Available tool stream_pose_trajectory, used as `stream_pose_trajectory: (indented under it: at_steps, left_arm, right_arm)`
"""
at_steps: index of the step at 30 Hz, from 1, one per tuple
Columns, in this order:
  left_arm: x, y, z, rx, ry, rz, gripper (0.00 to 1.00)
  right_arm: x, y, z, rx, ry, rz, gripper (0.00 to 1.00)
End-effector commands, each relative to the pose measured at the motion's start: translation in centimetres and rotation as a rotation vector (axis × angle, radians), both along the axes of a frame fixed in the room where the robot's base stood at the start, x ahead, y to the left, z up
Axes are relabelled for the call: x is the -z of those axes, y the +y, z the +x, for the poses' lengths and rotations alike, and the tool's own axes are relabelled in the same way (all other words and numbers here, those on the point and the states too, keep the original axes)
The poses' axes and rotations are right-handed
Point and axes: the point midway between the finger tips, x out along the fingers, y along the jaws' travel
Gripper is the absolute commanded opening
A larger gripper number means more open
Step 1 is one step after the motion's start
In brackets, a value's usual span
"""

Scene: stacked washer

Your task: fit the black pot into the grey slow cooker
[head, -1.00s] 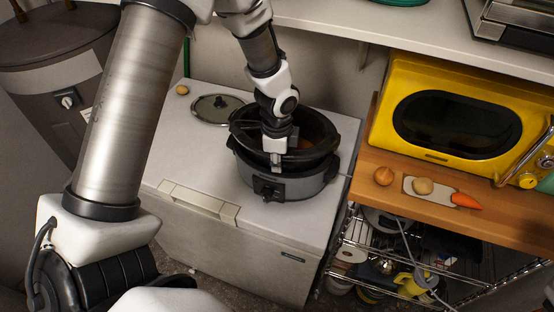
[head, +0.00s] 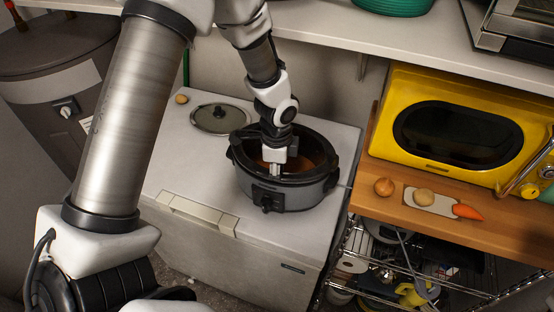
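The black pot (head: 318,149) sits down inside the grey slow cooker (head: 290,197), its dark rim close to level with the cooker's top edge. Brownish contents show inside the pot. The cooker stands on the white chest freezer, its front knob facing me. My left gripper (head: 276,170) points down at the near side of the pot, its fingertips at or just inside the near rim. Whether the fingers are closed on the rim is too small to tell. My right gripper is not in view.
A glass lid (head: 220,119) and a small round onion-like item (head: 182,99) lie on the freezer (head: 190,148) behind and left of the cooker. A wooden counter (head: 500,229) at right holds a yellow microwave (head: 453,125) and vegetables. A shelf (head: 420,46) overhangs behind.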

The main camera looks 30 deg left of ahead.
Motion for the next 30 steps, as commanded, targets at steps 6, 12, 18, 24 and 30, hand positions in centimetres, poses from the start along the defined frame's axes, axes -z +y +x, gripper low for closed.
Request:
stream_pose_trajectory:
  at_steps: [6, 12, 18, 24, 30]
  left_arm:
    - [-4.6, 0.0, 0.1, -0.001, -0.009, 0.001, 0.31]
    - [-9.9, -0.1, -0.1, 0.0, -0.006, 0.001, 0.31]
    - [-12.5, -0.1, -0.3, 0.001, -0.001, 0.0, 0.31]
    - [-12.7, -0.1, -0.3, 0.001, 0.0, 0.0, 0.31]
    - [-12.7, -0.1, -0.3, 0.0, 0.0, 0.0, 0.31]
  right_arm:
    - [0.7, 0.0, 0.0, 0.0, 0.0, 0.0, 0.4]
    - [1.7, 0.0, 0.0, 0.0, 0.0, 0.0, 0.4]
    - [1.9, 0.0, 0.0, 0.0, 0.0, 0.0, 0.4]
    - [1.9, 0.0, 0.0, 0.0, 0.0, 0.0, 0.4]
    - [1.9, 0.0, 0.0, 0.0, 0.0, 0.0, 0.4]
